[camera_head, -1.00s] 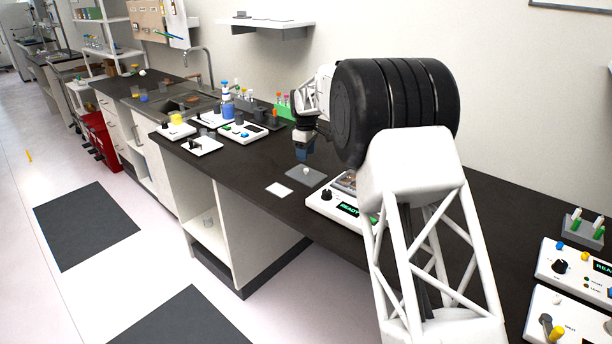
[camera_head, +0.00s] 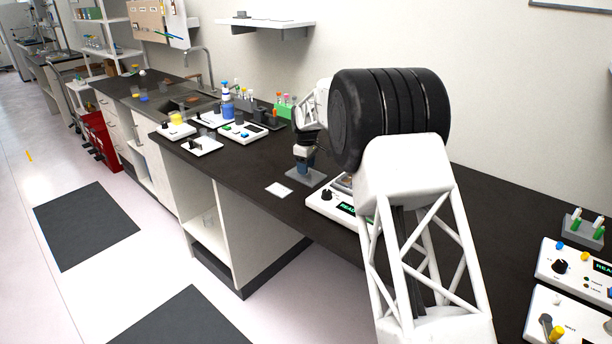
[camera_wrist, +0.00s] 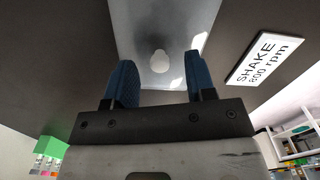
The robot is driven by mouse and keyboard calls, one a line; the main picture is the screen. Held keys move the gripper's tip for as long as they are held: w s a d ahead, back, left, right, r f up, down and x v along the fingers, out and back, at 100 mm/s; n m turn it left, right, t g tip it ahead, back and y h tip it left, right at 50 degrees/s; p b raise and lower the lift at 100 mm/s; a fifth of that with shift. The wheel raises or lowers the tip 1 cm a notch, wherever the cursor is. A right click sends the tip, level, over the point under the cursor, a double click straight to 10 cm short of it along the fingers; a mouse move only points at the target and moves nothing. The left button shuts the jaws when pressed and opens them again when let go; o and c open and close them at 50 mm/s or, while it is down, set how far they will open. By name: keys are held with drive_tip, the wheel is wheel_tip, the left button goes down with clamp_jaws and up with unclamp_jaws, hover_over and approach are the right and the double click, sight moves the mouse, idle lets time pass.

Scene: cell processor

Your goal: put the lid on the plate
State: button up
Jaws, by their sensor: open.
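The lid (camera_wrist: 158,85) appears as a clear, glossy sheet with a pale round knob, lying on the grey pad (camera_head: 292,175) on the bench. My gripper (camera_wrist: 159,60) is open above it, pointing down, with one blue finger on each side of the knob. I cannot tell whether the fingers touch the lid. In the head view my gripper (camera_head: 306,169) is low over the pad and hides the knob. What seems to be the plate (camera_head: 344,183) sits on the white device right of the pad, mostly hidden by my arm.
A white card (camera_head: 278,190) reading "SHAKE 800 rpm" lies beside the pad. The white device (camera_head: 322,201) with a lit READY display stands close on the right. More white devices (camera_head: 239,130) and bottles stand farther back left.

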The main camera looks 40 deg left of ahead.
drive_tip(key=shift+f, duration=0.65)
clamp_jaws()
